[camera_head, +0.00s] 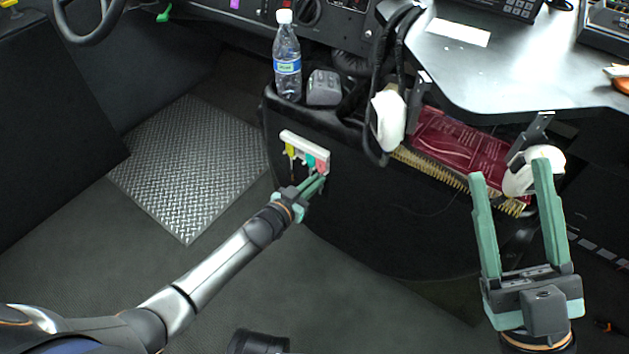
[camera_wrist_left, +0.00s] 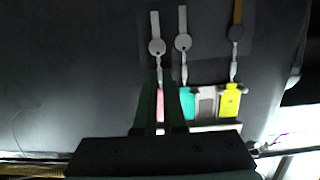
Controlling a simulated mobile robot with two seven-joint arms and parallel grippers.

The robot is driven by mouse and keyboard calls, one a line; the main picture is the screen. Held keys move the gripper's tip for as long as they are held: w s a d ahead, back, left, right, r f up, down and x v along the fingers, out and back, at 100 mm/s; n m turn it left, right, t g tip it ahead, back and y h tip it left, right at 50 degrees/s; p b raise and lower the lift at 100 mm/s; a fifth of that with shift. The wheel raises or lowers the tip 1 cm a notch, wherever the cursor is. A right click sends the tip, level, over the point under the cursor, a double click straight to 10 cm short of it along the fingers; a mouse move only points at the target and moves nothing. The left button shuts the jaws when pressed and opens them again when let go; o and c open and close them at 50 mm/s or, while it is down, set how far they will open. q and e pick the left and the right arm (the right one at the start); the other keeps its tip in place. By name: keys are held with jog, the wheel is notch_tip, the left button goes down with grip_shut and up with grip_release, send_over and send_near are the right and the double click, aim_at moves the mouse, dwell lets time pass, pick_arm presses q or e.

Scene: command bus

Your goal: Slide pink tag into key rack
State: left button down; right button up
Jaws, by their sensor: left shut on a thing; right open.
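The white key rack (camera_head: 303,143) is fixed to the side of the black console in the head view. A yellow tag (camera_head: 290,150) and a teal tag (camera_head: 311,161) sit at it. The pink tag (camera_head: 322,166) is at its right end. My left gripper (camera_head: 318,180) is shut on the pink tag; the left wrist view shows the pink tag (camera_wrist_left: 160,108) between the fingers. There the teal tag (camera_wrist_left: 188,103) and yellow tag (camera_wrist_left: 229,101) are beside it at the rack (camera_wrist_left: 217,127). Whether the pink tag is seated is hidden. My right gripper (camera_head: 511,172) is open and empty.
A water bottle (camera_head: 286,62) and a grey device (camera_head: 324,87) stand on the console above the rack. A white handset (camera_head: 388,120) with a black cable hangs to the right. Another white handset (camera_head: 534,170) is near my right gripper. Red binders (camera_head: 460,140) lie between. The floor at left is clear.

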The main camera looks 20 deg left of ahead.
pick_arm(q)
jog(key=c, duration=0.9)
grip_release()
jog(key=shift+f+p+v, duration=0.15)
jog(key=shift+p+v, duration=0.3)
jog(key=shift+v, duration=0.3)
jog(key=shift+f+p+v, duration=0.15)
jog(key=shift+p+v, duration=0.3)
jog(key=shift+v, duration=0.25)
jog(key=p+v, duration=0.1)
jog(key=v, duration=0.1)
jog(key=f+p+v, duration=0.1)
jog(key=v, duration=0.1)
jog(key=p+v, duration=0.1)
jog(key=v, duration=0.1)
jog(key=shift+s+a, duration=0.2)
jog(key=shift+s, duration=0.3)
